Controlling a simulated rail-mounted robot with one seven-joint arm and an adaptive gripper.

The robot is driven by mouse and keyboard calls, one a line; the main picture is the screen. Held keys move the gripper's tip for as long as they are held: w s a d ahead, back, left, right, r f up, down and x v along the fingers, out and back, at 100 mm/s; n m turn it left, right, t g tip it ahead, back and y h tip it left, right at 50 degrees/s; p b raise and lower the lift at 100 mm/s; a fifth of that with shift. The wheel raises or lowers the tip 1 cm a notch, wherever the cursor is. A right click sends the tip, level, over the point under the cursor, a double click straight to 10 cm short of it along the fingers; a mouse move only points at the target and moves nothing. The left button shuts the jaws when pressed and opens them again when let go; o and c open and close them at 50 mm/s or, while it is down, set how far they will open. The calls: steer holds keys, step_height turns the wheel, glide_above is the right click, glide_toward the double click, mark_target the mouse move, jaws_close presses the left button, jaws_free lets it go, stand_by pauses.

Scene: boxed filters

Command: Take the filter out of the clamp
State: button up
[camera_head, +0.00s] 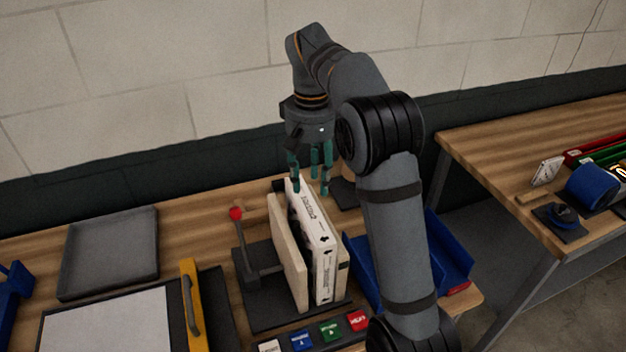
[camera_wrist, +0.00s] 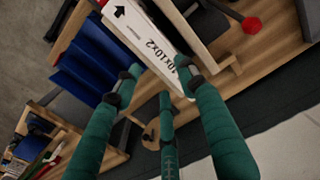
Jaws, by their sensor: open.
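The filter (camera_head: 318,233) is a thin white box with black print and arrows. It stands upright in the clamp, between wooden jaws (camera_head: 288,249) on a dark base (camera_head: 262,313). A lever with a red knob (camera_head: 236,213) rises at the clamp's left. My gripper (camera_head: 309,186) is open above the filter's far upper corner. In the wrist view, the filter (camera_wrist: 150,42) reaches in between the spread teal fingers (camera_wrist: 160,90), its printed end near the fingertips. I cannot tell whether any finger touches it.
A grey tray (camera_head: 108,252) lies at the left, and a yellow bar with a handle (camera_head: 194,305) is nearer the clamp. A blue bin (camera_head: 448,250) stands right of the clamp, partly behind my arm. Coloured label blocks (camera_head: 331,331) line the front. Another table (camera_head: 500,146) stands at the right.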

mark_target(312, 206)
steer(key=shift+o, duration=0.5)
steer(key=shift+f, duration=0.25)
steer(key=o, duration=0.6)
step_height(312, 206, down, 8)
steer(key=shift+f+b, duration=0.2)
steer(key=shift+b, duration=0.55)
steer(key=shift+o, duration=0.2)
steer(key=shift+f, duration=0.75)
steer(key=c, duration=0.3)
steer(key=c, duration=1)
